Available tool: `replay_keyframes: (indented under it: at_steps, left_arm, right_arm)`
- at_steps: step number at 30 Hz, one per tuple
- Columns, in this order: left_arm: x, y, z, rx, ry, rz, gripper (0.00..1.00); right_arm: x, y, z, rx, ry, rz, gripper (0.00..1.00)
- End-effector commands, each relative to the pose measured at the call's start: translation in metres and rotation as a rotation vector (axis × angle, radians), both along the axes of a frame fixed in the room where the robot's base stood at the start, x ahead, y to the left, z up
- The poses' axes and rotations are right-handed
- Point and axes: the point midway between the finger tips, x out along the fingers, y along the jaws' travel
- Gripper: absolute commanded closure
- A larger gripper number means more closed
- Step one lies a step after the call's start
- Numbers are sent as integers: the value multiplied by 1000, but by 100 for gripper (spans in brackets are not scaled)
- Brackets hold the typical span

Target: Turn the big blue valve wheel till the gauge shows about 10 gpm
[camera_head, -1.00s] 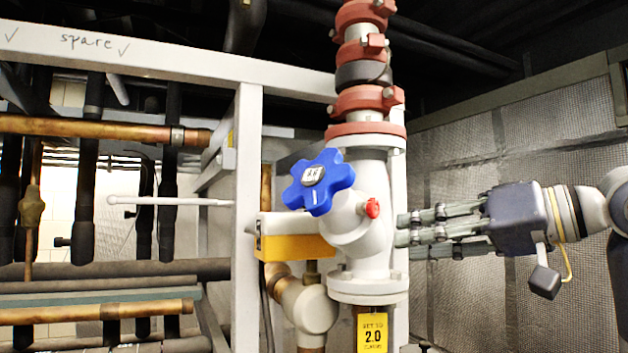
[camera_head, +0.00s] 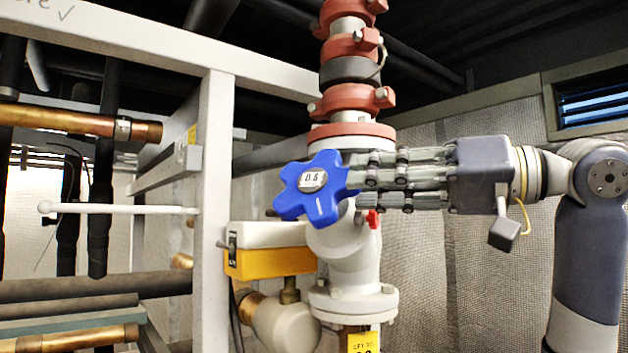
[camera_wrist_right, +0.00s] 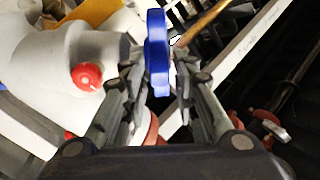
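The blue valve wheel (camera_head: 319,204) is lobed and mounted on a pale grey valve body (camera_head: 345,250). A small round display (camera_head: 313,178) in its hub seems to read 0.6. My right gripper (camera_head: 358,181) comes in from the right, its fingertips at the wheel's right edge. In the right wrist view the wheel (camera_wrist_right: 158,50) shows edge-on between the two fingers of the gripper (camera_wrist_right: 157,75). The fingers are apart, with a slim gap seeming to show beside the wheel. My left gripper is not in view.
A red knob (camera_head: 373,219) sits on the valve body just below my right fingers. A yellow and white box (camera_head: 268,262) is left of the valve. A white frame post (camera_head: 213,190) stands further left. A yellow tag (camera_head: 362,341) is cut off at the bottom.

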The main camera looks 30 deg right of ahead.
Motion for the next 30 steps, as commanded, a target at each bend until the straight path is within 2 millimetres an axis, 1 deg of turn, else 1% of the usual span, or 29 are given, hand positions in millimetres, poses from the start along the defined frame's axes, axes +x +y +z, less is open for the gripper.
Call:
replay_keyframes:
  at_steps: [1, 3, 5, 7, 10, 12, 15, 18, 23, 24, 26, 27, 28, 30]
  left_arm:
    - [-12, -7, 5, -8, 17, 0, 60]
    - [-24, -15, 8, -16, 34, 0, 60]
    - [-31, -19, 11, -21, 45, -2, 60]
    - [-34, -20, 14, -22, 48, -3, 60]
    - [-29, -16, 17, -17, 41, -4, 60]
    - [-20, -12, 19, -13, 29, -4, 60]
    - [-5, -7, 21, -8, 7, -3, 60]
    - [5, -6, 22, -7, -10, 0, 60]
    - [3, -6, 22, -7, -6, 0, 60]
    - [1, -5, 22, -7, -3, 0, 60]
    - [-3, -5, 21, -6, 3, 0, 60]
    - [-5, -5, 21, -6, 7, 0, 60]
    - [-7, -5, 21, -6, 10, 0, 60]
    - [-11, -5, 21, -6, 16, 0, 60]
  right_arm:
    - [10, 7, 2, -2, 5, 2, 73]
    - [22, 15, 1, -2, 5, 4, 73]
    - [31, 21, 2, -2, 4, 4, 73]
    - [41, 27, 1, -2, 5, 2, 73]
    - [52, 34, 2, -1, 3, 2, 73]
    - [57, 37, 1, -1, 3, 2, 73]
    - [61, 40, 1, -1, 1, 0, 73]
    - [63, 41, 0, -1, 1, 0, 73]
    - [63, 41, 0, -1, 1, 0, 73]
    - [63, 41, 0, -1, 2, 0, 76]
    - [63, 41, 0, -1, 2, 0, 89]
    - [63, 41, 0, -1, 2, 0, 98]
    - [63, 41, 0, -1, 2, 0, 100]
    - [63, 40, 0, -1, 2, 0, 100]
